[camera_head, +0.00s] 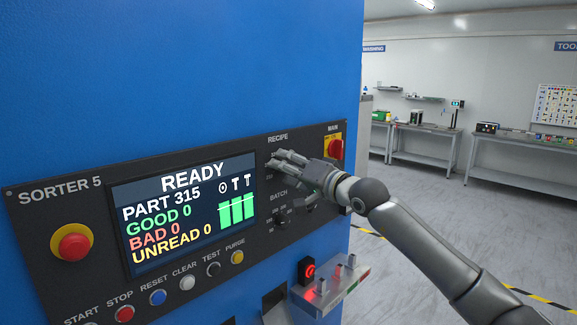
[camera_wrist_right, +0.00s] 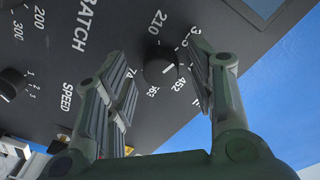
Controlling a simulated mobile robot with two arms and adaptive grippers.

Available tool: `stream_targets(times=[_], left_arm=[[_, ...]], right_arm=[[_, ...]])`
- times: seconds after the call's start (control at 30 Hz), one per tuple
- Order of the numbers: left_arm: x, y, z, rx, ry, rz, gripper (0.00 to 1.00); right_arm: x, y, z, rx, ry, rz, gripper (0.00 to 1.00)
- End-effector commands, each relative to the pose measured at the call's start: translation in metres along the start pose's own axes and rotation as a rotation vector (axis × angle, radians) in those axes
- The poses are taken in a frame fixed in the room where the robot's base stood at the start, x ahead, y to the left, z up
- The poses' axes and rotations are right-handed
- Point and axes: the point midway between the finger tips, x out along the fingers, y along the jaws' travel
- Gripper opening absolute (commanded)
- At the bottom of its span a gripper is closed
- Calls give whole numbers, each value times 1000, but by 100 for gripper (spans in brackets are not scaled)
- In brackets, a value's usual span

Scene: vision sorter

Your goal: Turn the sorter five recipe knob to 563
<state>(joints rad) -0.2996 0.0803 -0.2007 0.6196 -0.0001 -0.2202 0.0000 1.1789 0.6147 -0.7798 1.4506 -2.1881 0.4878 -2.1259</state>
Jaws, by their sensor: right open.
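The recipe knob (camera_wrist_right: 158,70) is a small black round knob with a white mark, ringed by numbers including 210, 452 and 563. Its mark faces the right side of the picture; the exact number it meets is hard to tell. My right gripper (camera_wrist_right: 155,62) is open, with its fingers on either side of the knob; contact is unclear. In the head view my right gripper (camera_head: 287,180) is at the panel below the RECIPE label and hides the knob. The sorter screen (camera_head: 187,213) reads READY and PART 315. My left gripper is not in view.
The batch knob (camera_head: 281,221) sits below the gripper. A yellow-ringed red button (camera_head: 72,243) is at the panel's left, and a red main switch (camera_head: 335,149) is close right of the gripper. A small ledge with a red-lit button (camera_head: 309,270) juts out below.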

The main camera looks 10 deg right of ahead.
Motion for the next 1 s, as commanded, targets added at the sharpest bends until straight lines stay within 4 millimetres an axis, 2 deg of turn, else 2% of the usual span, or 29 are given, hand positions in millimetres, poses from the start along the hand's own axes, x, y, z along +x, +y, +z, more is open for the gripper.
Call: stream_targets(times=[0.13,0.5,0.77,1.0], left_arm=[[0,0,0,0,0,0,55],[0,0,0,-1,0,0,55],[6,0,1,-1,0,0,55],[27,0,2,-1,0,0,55]], right_arm=[[0,0,0,0,0,-1,51],[0,0,0,0,0,0,4],[0,1,1,26,0,0,4],[0,3,2,145,-3,7,4]])
